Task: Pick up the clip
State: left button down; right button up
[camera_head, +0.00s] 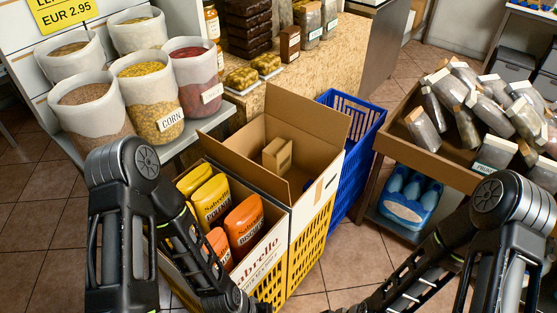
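I cannot make out a clip for certain in the head view. A small tan block-like object (277,155) lies inside the open cardboard box (323,193); I cannot tell what it is. My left arm comes in from the left and passes over the front box of orange and yellow packs. My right arm comes in from the right and reaches down to the bottom edge. Both arms run toward the bottom of the picture, and neither gripper's fingertips can be seen.
Yellow crates (311,240) hold the cardboard box and the box of yellow and orange packs (243,222). A blue crate (352,112) stands behind. Sacks of grain (150,95) are at left. A wooden bin (450,165) of bags is at right, above blue bottles (408,200).

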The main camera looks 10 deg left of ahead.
aim_at(311, 182)
jog(key=k, duration=0.65)
jog(key=u, duration=2.05)
jog(key=l, duration=1.35)
jog(key=i+l, duration=0.15)
jog(key=l, duration=1.25)
jog(key=k+z, duration=0.5)
jog(key=i+u, duration=0.4)
